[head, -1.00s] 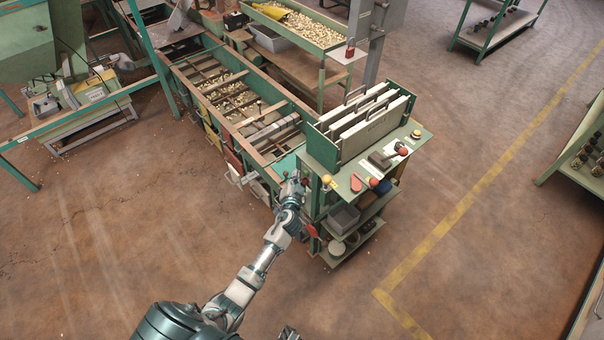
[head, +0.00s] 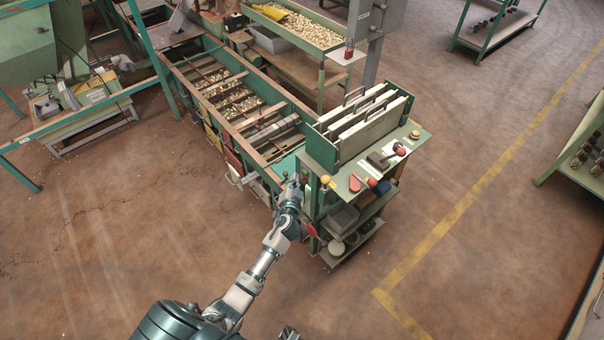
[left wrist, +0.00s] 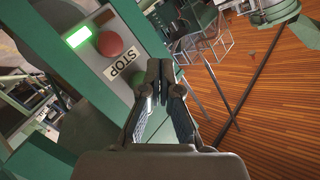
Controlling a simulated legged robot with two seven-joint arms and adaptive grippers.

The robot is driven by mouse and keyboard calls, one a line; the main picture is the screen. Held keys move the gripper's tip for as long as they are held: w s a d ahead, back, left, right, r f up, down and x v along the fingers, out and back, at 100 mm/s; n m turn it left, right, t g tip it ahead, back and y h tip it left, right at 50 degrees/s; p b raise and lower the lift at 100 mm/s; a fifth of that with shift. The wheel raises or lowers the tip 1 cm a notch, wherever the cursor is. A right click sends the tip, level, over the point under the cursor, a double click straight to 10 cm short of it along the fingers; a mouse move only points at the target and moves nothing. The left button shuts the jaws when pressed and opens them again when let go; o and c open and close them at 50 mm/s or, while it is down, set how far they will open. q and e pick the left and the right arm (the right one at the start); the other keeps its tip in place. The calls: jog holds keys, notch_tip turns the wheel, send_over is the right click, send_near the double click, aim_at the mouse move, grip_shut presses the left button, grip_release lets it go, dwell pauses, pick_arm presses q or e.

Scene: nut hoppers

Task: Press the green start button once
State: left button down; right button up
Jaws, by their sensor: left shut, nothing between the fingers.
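My left gripper (left wrist: 160,70) is shut and empty. In that view its fingertips are to the right of and below the green button; I see no contact with it. In the head view my left gripper (head: 294,186) is at the near left corner of the green machine stand, and it hides the panel. A small part of what may be my right gripper (head: 289,333) shows at the bottom edge.
A long hopper frame (head: 262,167) with slatted bays of nuts runs back left from the stand. The floor to the right is open, with a yellow line (head: 435,236).

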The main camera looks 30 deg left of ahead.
pick_arm(q)
jog(key=shift+s+d+r, duration=0.15)
jog(key=shift+s+d, duration=0.05)
jog(key=shift+a, duration=0.1)
jog(key=s, duration=0.1)
jog(key=s+a, duration=0.1)
jog(key=s, duration=0.1)
jog(key=s+a+p, duration=0.1)
jog(key=shift+s, duration=0.3)
dwell(0.8)
